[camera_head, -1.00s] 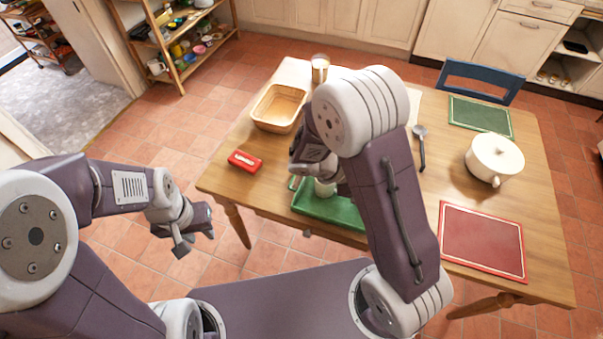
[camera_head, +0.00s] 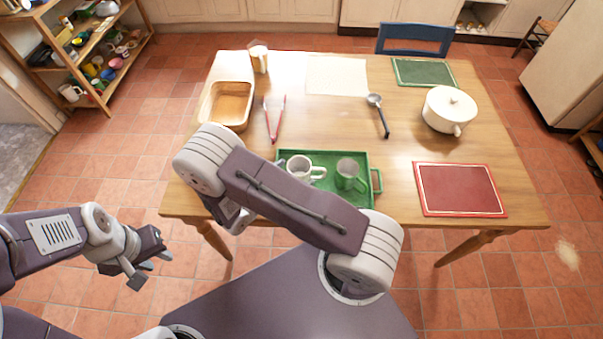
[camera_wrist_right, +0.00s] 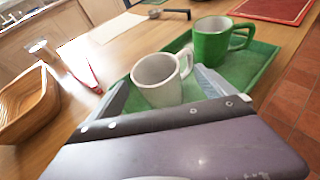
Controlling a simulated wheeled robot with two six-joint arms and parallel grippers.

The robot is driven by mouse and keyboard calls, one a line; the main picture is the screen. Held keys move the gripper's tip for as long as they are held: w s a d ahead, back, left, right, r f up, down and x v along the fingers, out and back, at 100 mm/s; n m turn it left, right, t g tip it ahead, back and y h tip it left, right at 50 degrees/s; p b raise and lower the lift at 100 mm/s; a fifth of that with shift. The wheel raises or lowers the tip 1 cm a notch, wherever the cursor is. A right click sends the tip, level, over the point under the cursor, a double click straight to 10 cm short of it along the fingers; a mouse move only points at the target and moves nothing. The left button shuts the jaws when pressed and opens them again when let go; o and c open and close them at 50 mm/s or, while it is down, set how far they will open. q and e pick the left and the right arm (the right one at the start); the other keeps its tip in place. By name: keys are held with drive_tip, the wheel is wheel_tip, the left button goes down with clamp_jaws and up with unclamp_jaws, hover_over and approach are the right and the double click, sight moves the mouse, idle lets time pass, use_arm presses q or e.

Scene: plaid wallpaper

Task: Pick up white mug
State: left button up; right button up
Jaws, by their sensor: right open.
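The white mug (camera_head: 302,165) stands upright on the green tray (camera_head: 375,160), beside a green mug (camera_head: 350,173). My right arm crosses in front and hides the lower part of the white mug in the head view. In the right wrist view the white mug (camera_wrist_right: 157,82) shows between the two spread fingers of my right gripper (camera_wrist_right: 162,76), its handle towards the right finger. I cannot tell whether the fingers touch it. My left gripper (camera_head: 150,268) is open and empty, off the table's left front side.
Red tongs (camera_head: 274,118), a wooden basket (camera_head: 227,104) and a cup (camera_head: 259,60) lie or stand left on the table. A ladle (camera_head: 379,112), white pot (camera_head: 449,108) and red mat (camera_head: 460,190) are to the right. The table between ladle and tray is clear.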

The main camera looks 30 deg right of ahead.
sight(305, 165)
drive_tip(key=x, duration=0.5)
drive_tip(key=shift+w+a+f, duration=0.1)
drive_tip(key=shift+w+f, duration=0.15)
drive_tip(key=shift+w, duration=0.05)
drive_tip(key=shift+s, duration=0.1)
drive_tip(key=c, duration=0.5)
drive_tip(key=shift+r, duration=0.1)
drive_tip(key=c, duration=1.2)
